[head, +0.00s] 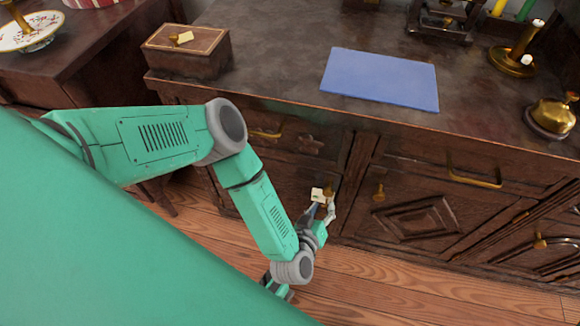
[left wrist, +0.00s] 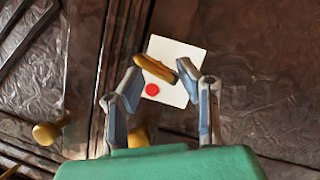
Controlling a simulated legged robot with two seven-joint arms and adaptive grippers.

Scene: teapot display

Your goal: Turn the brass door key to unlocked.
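The brass door key (left wrist: 155,68) sticks out from the dark wooden cabinet front, its grip slanting down to the right in the left wrist view. A white card with a red dot (left wrist: 152,90) lies behind it; the card also shows in the head view (head: 318,194). My left gripper (left wrist: 160,72) is at the key, one fingertip at each end of its grip, and looks closed on it. In the head view my left gripper (head: 325,207) partly hides the key.
A brass knob (head: 379,192) sits on the panelled door to the right, below a brass drawer handle (head: 474,178). The cabinet top carries a blue mat (head: 381,79), a wooden box (head: 187,50), a brass candlestick (head: 513,60) and a brass bell (head: 552,116). Wooden floor lies below.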

